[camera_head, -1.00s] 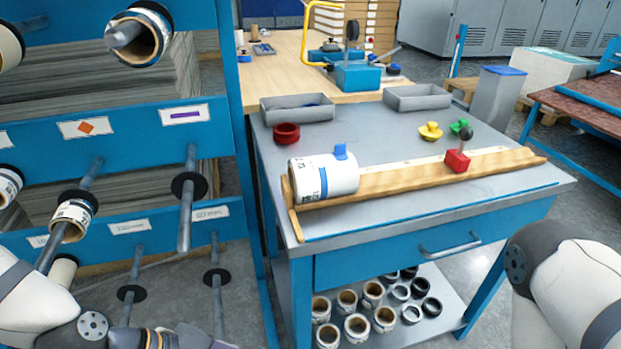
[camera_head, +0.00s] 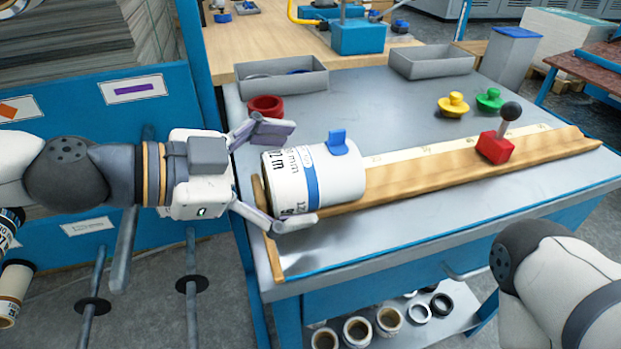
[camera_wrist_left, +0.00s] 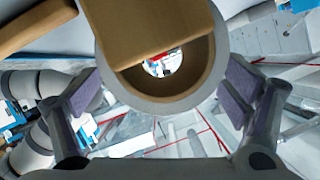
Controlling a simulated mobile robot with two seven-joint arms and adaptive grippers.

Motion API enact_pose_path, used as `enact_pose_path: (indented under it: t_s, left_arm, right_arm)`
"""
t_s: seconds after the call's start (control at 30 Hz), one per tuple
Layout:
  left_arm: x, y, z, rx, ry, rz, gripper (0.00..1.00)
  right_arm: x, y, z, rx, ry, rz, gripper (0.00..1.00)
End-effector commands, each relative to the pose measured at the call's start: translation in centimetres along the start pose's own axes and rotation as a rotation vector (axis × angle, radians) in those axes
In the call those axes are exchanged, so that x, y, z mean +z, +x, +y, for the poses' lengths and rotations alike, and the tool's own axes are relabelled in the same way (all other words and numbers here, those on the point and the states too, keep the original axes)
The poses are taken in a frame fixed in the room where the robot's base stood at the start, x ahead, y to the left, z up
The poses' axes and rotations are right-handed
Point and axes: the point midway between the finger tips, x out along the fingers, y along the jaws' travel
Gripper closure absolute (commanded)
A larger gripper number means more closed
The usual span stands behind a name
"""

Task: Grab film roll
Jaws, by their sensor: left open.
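The white film roll (camera_head: 318,178) has a blue band and black print. It lies on its side on the wooden measuring trough (camera_head: 420,170), with a blue tab (camera_head: 337,142) on top. My left gripper (camera_head: 285,176) is open at the roll's left end, one finger on the far side and one on the near side. In the left wrist view the roll's round end and hollow core (camera_wrist_left: 165,85) sit between the two spread fingers, with gaps at both sides. My right gripper is out of view; only part of that arm shows.
A red block with a black-knobbed lever (camera_head: 495,147) sits on the trough. A red ring (camera_head: 265,108), grey trays (camera_head: 432,61), and yellow (camera_head: 453,104) and green (camera_head: 489,100) knobs are on the bench (camera_head: 390,110). The blue rack with rods stands left. Several rolls fill the lower shelf.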

Motion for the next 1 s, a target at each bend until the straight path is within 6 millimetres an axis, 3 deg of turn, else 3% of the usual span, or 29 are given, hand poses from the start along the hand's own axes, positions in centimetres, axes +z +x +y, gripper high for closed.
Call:
enact_pose_path:
  t_s: [0.13,0.37,0.4,0.67,0.9,1.0]
  left_arm:
    - [0.4,2.5,0.1,0.003,-0.002,-0.001,0.08]
    - [0.2,2.9,0.0,0.001,-0.002,0.0,0.08]
    - [0.2,2.9,0.0,0.001,-0.002,0.0,0.11]
    - [0.2,2.9,0.1,0.003,-0.003,-0.001,0.7]
    - [0.1,2.8,0.1,0.005,-0.002,-0.001,0.7]
    - [-1.4,2.2,-0.6,0.002,0.003,0.0,0.7]
  right_arm:
    - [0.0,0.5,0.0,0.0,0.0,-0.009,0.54]
    - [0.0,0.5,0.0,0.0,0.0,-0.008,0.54]
    - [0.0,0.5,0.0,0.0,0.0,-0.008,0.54]
    - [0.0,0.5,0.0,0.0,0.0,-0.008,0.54]
    - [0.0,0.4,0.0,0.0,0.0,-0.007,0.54]
    - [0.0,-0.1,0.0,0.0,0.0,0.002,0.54]
